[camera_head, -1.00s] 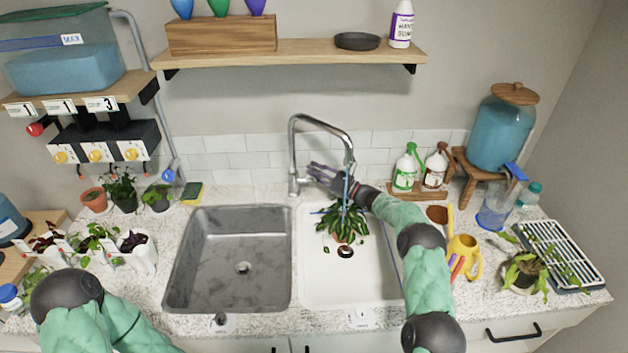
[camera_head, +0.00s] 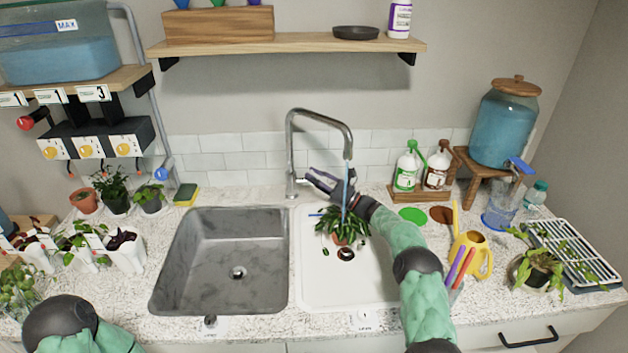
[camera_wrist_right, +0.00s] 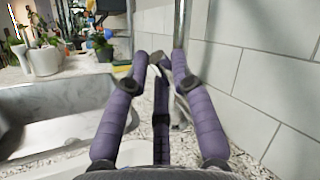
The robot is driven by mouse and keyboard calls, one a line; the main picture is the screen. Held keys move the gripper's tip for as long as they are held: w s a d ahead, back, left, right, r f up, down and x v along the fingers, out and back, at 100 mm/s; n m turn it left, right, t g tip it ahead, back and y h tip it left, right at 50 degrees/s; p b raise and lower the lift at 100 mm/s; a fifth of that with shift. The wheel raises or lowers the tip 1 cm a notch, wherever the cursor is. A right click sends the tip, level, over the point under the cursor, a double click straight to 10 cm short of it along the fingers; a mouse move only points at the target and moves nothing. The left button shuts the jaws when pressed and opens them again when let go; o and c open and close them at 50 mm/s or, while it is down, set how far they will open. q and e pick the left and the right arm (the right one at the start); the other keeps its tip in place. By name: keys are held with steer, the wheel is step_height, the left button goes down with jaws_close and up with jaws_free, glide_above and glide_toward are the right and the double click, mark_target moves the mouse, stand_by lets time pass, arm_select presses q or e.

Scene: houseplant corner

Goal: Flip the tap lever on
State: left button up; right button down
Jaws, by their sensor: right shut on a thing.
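The tap (camera_head: 290,150) is a tall grey metal arch behind the two sinks, its spout over the white right sink. A thin blue stream of water (camera_head: 347,180) falls from the spout onto a potted plant (camera_head: 341,229) in that sink. My right gripper (camera_head: 309,177) is at the tap's base, to the right of its column. In the right wrist view its purple fingers (camera_wrist_right: 160,62) close together on the small grey tap lever (camera_wrist_right: 156,59), which they mostly hide, beside the tap column (camera_wrist_right: 182,25). My left gripper is out of view; only part of that arm shows.
The grey left sink (camera_head: 225,260) is empty. Spray bottles (camera_head: 407,170) in a wooden tray, a yellow watering can (camera_head: 472,255) and a water jar (camera_head: 505,125) stand to the right. A shelf (camera_head: 290,45) hangs above the tap.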

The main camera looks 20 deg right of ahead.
steer(key=shift+f, duration=0.1)
steer(key=c, duration=1)
jaws_free()
steer(key=shift+c, duration=0.2)
step_height(320, 180, up, 10)
steer(key=shift+r, duration=0.1)
